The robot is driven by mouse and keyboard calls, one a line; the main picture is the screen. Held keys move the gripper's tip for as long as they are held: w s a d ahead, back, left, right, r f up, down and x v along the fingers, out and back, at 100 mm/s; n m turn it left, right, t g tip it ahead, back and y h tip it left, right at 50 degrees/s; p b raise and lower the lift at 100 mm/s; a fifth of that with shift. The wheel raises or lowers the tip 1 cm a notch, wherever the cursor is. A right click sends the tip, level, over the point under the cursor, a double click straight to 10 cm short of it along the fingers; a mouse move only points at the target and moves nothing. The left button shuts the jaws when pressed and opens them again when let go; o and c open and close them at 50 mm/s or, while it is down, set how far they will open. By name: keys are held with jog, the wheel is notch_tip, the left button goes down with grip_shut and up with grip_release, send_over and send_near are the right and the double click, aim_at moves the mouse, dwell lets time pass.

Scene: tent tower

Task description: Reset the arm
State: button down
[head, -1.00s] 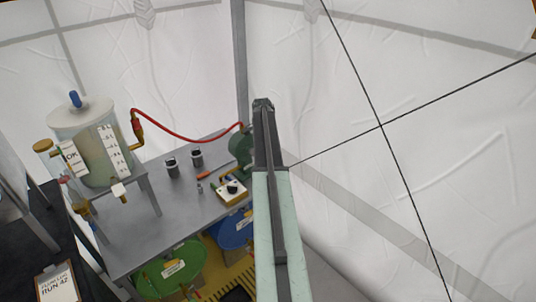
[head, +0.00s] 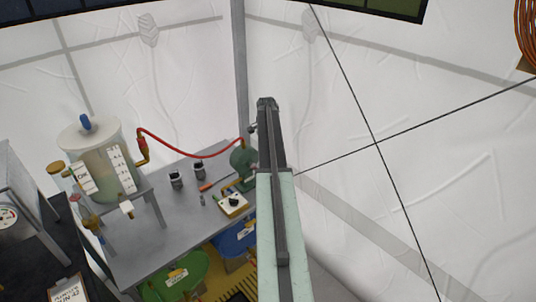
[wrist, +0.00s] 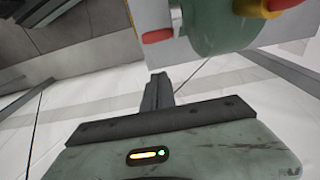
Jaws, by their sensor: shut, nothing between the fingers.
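My arm reaches up through the middle of the head view, in front of the white tent wall. My gripper (head: 266,103) is at its upper end, its fingers together with nothing held. The arm hides part of the right end of the grey table (head: 165,238) and part of the green round device (head: 241,158) there.
A clear tank (head: 100,165) on a stand is at the left of the table, with a red hose (head: 185,154) to the green device. Dark jars (head: 177,180) and a small yellow box (head: 233,203) stand between. Green (head: 180,275) and blue (head: 232,238) drums sit below. Thin cables cross at right.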

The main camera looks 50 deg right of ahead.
notch_tip(320, 180, up, 5)
jog(key=p, duration=0.3)
jog(key=shift+r+p, duration=0.2)
jog(key=shift+p, duration=0.1)
